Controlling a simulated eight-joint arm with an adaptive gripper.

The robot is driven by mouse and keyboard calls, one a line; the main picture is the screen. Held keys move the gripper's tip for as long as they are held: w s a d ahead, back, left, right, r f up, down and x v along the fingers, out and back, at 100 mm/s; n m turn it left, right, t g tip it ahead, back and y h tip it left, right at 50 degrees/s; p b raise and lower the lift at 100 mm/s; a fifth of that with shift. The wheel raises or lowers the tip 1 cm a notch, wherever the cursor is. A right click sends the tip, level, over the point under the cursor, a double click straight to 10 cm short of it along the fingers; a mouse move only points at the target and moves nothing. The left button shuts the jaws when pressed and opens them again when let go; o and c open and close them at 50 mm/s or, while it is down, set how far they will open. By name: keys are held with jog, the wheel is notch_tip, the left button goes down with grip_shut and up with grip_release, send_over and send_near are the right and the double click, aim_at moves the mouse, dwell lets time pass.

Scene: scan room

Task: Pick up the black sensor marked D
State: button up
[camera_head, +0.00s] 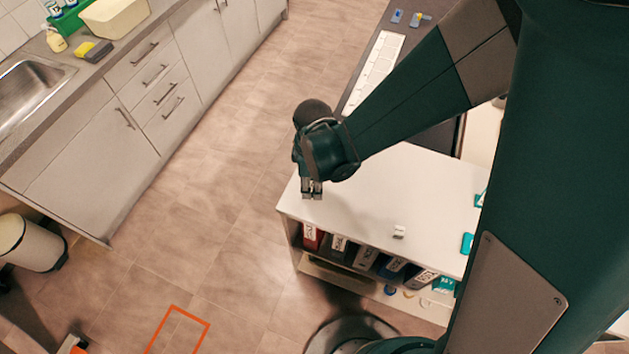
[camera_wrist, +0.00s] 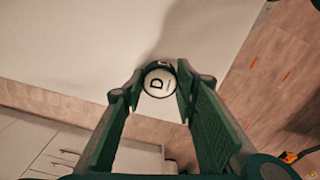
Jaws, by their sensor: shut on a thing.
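The black sensor marked D (camera_wrist: 157,82) shows in the wrist view as a round piece with a white face, a black letter D and a dark rim. It sits between the two green fingertips of my gripper (camera_wrist: 160,92), which are shut on it. In the head view my gripper (camera_head: 312,193) points down at the left end of the white cabinet top (camera_head: 365,195). The sensor is too small and too covered by the fingers to make out there. I cannot tell whether it touches the top or hangs just above it.
A small white item (camera_head: 399,231) stands on the cabinet top, right of my gripper. A teal item (camera_head: 467,243) lies near the right end. Binders (camera_head: 338,247) fill the shelf below. A counter with a sink (camera_head: 30,90) runs along the left, with open floor between.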

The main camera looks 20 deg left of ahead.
jog(key=shift+r, duration=0.15)
notch_tip(320, 180, up, 10)
jog(key=shift+f, duration=0.2)
dwell(0.5)
dwell(0.6)
